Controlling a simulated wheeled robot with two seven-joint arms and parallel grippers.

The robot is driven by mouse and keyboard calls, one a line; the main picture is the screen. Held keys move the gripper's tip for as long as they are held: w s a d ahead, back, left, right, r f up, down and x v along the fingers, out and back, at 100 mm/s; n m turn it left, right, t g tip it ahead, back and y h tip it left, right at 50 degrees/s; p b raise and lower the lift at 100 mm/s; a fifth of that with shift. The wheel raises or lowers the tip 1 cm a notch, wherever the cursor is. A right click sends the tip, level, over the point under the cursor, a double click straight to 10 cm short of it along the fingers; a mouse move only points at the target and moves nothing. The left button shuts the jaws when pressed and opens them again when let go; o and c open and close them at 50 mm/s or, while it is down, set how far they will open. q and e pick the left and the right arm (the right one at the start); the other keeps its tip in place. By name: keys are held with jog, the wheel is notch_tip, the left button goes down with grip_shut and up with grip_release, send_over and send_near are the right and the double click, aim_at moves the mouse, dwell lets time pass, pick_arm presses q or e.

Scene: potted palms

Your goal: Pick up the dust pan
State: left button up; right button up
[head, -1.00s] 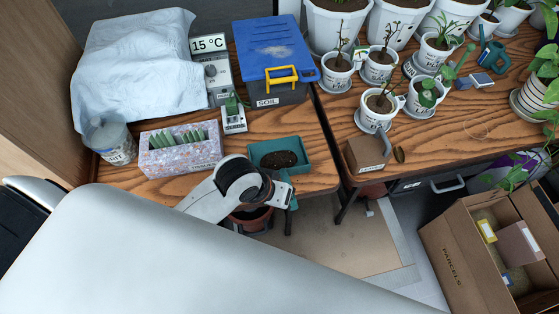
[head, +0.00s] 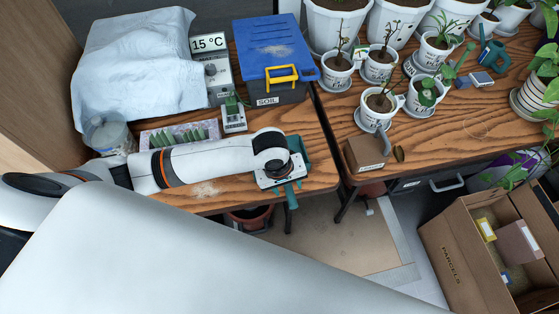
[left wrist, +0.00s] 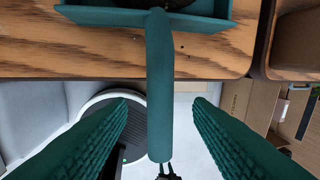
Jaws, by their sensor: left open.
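The teal dust pan (head: 303,148) lies on the left wooden table near its front right corner, mostly hidden by my left gripper (head: 288,186) in the head view. Its handle (head: 291,199) sticks out past the table's front edge. In the left wrist view, the handle (left wrist: 160,75) runs between the two green ridged fingers of my left gripper (left wrist: 160,103), and the pan's edge (left wrist: 100,17) shows at the top with dark soil in it. The fingers are open, one on each side of the handle, with gaps on both sides. My right gripper is not in view.
A brown pot (head: 250,217) is below the table edge. A small brown box (head: 366,152) sits on the right table.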

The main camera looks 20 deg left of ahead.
pick_arm(q)
jog(key=shift+w+d+f, duration=0.15)
jog(key=shift+f, duration=0.85)
jog(key=shift+w+d+f, duration=0.1)
jog(key=shift+d+f, duration=0.05)
jog(key=shift+f, duration=0.8)
jog(key=shift+w+d+f, duration=0.15)
jog(key=shift+f, duration=0.85)
grip_shut()
